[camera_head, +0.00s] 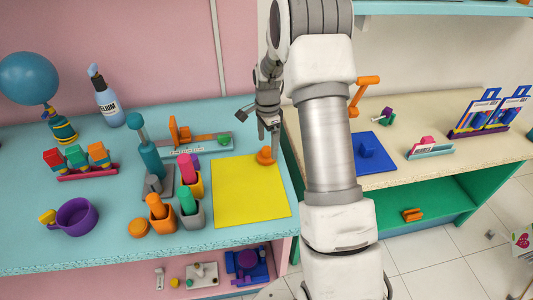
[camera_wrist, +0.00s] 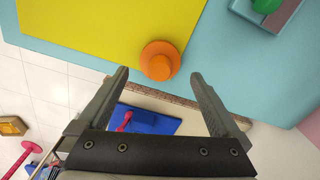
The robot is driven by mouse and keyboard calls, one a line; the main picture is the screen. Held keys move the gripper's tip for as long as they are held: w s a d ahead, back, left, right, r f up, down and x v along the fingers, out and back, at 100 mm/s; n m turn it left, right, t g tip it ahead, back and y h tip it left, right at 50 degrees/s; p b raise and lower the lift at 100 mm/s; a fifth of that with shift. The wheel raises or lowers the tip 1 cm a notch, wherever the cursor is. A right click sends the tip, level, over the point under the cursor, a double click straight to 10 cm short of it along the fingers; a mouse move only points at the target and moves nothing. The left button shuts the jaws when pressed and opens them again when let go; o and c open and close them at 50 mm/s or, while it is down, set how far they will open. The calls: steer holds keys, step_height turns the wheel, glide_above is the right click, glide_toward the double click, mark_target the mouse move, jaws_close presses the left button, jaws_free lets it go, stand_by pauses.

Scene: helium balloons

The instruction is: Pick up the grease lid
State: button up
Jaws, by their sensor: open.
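The orange round piece with a knob, which looks like the grease lid (camera_head: 265,156), rests on the yellow mat (camera_head: 240,200) near its back right corner. In the wrist view the orange lid (camera_wrist: 159,61) lies at the edge of the yellow mat (camera_wrist: 95,30), just beyond the fingertips and roughly midway between them. My gripper (camera_head: 270,128) points down, close to the lid. Its two fingers are apart and empty in the wrist view (camera_wrist: 158,78). I cannot tell the exact height gap between fingertips and lid.
Left of the mat stand orange, green and pink pieces in holders (camera_head: 187,202), a teal pump (camera_head: 147,155) and a purple cup (camera_head: 74,217). A helium bottle (camera_head: 106,100) stands at the back. A cream table (camera_head: 440,118) with a blue mat (camera_head: 369,152) is to the right.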

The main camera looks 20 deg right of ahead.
mark_target(268, 148)
step_height(268, 148, down, 4)
steer(key=shift+f, duration=0.1)
steer(key=c, duration=1.1)
steer(key=shift+r, duration=0.2)
steer(key=shift+c, duration=0.2)
